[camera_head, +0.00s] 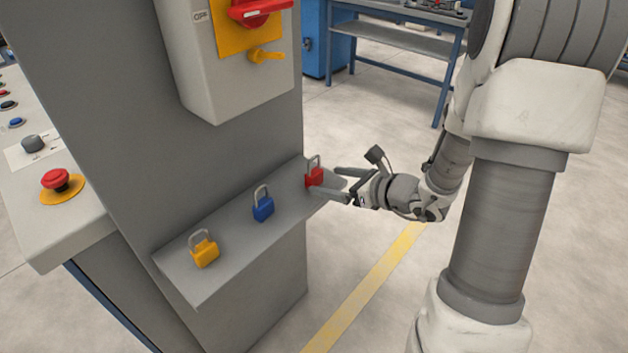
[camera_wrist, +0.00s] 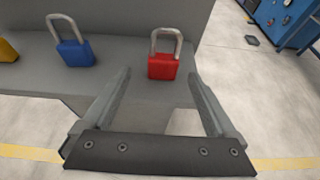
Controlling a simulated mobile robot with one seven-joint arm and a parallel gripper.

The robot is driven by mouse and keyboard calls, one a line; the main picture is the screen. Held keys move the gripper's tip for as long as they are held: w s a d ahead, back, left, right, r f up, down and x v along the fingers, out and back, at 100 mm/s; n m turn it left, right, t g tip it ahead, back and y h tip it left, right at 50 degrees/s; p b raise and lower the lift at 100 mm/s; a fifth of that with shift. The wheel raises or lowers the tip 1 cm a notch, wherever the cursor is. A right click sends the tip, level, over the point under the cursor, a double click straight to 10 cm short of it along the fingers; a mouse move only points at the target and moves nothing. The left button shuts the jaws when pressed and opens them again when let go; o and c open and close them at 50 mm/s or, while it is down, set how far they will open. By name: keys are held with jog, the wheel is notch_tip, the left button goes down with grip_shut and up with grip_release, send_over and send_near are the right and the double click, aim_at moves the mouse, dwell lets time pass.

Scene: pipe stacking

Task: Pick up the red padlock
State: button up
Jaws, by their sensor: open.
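The red padlock (camera_head: 315,176) stands upright on the right end of a grey shelf (camera_head: 228,262), its silver shackle pointing up. My gripper (camera_head: 333,182) is at that end of the shelf with its fingers parted around or just in front of the padlock; the head view does not settle which. In the wrist view the red padlock (camera_wrist: 163,66) shows beyond and between the two open fingertips (camera_wrist: 160,78), with nothing seen touching it. The gripper is open and empty.
A blue padlock (camera_head: 263,204) and a yellow padlock (camera_head: 204,249) stand further left on the shelf. A grey panel rises behind it, with a switch box (camera_head: 240,70) above. A console with a red button (camera_head: 56,180) is at the left. Open floor lies to the right.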

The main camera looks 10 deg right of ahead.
aim_at(318, 179)
jog(key=b+x, duration=0.1)
jog(key=x, duration=0.4)
jog(key=shift+w+d+f+b, duration=0.15)
jog(key=shift+f+b, duration=0.1)
jog(key=shift+b, duration=0.15)
jog(key=shift+w+a+f, duration=0.1)
jog(key=shift+w+a, duration=0.15)
jog(key=shift+w, duration=0.15)
jog(key=shift+c, duration=0.3)
grip_shut()
